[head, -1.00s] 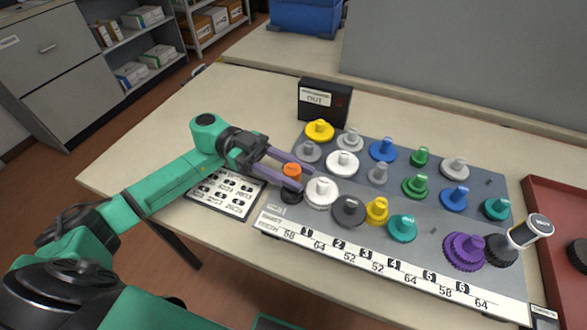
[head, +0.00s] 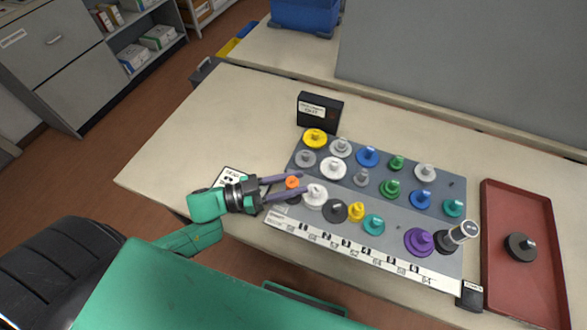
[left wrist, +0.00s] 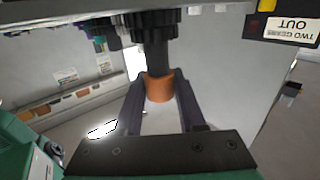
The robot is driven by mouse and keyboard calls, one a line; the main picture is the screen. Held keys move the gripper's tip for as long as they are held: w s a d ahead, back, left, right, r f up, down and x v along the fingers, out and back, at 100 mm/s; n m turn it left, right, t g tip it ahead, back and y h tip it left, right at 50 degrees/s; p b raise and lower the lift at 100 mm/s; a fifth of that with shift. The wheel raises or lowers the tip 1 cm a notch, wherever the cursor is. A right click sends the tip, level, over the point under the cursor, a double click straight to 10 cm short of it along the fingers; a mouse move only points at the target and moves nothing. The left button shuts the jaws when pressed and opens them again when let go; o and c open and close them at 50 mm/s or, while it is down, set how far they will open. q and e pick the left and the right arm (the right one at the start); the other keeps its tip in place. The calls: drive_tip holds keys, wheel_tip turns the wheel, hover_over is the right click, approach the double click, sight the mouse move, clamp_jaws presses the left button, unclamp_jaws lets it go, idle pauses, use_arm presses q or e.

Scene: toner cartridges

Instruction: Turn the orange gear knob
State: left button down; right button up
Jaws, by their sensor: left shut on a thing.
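The orange gear knob (head: 292,183) stands at the left end of the grey gear board (head: 400,229). In the left wrist view the orange knob (left wrist: 160,88) sits between the two purple-grey fingers, under a dark shaft and dark gear (left wrist: 153,25). My left gripper (head: 300,183) reaches in from the left and is shut on the orange knob, one finger on each side. A white gear (head: 315,196) stands just right of the fingertips. My right gripper is not in view.
Several gears in yellow, blue, green, grey, teal and purple (head: 419,241) crowd the board. A black box (head: 320,110) stands behind it. A red tray (head: 527,290) with a dark gear (head: 520,246) lies at the right.

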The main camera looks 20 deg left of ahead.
use_arm(q)
drive_tip(key=n+t+y+p, duration=0.2)
drive_tip(key=t, duration=0.1)
drive_tip(key=n+t+y+p, duration=0.1)
drive_tip(key=y, duration=0.1)
drive_tip(key=shift+r+n, duration=0.3)
drive_tip(key=shift+n, duration=0.1)
drive_tip(key=shift+f+n+t+y+p, duration=0.1)
drive_tip(key=shift+n+t+y+p, duration=0.45)
drive_tip(key=shift+n+t+y, duration=0.45)
drive_tip(key=shift+f+n+t+y+p, duration=0.1)
drive_tip(key=shift+n+t+y+p, duration=0.5)
drive_tip(key=shift+y, duration=0.7)
drive_tip(key=c, duration=0.5)
unclamp_jaws()
